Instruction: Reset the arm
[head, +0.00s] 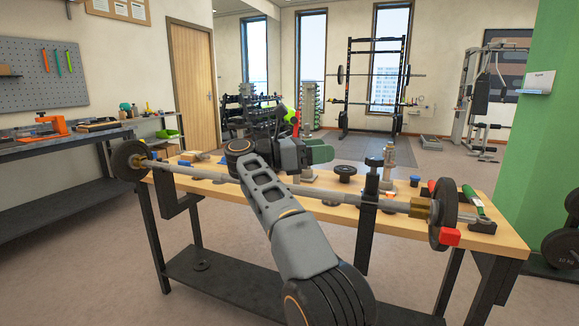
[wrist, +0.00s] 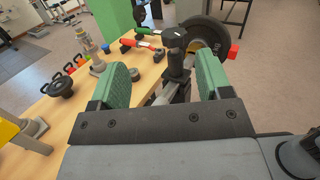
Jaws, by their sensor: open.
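My gripper (wrist: 163,76) shows in the wrist view with its two green-padded fingers spread wide apart. Nothing is held between them. Beyond the gap a black upright post (wrist: 177,62) and part of the barbell show. In the head view my gripper (head: 320,154) is above the wooden workbench (head: 395,225), near its middle, with the green pads facing right. My arm reaches up from the bottom of the head view and crosses in front of the barbell (head: 196,178), hiding part of it and of the bench top.
The barbell lies along the bench's front side, with a plate (head: 443,214) and red clamp (head: 450,237) at its right end. A black clamp post (head: 371,185), a black knobbed part (head: 345,172) and a grey cylinder (head: 389,160) stand on the bench. A green-handled tool (head: 476,205) lies far right.

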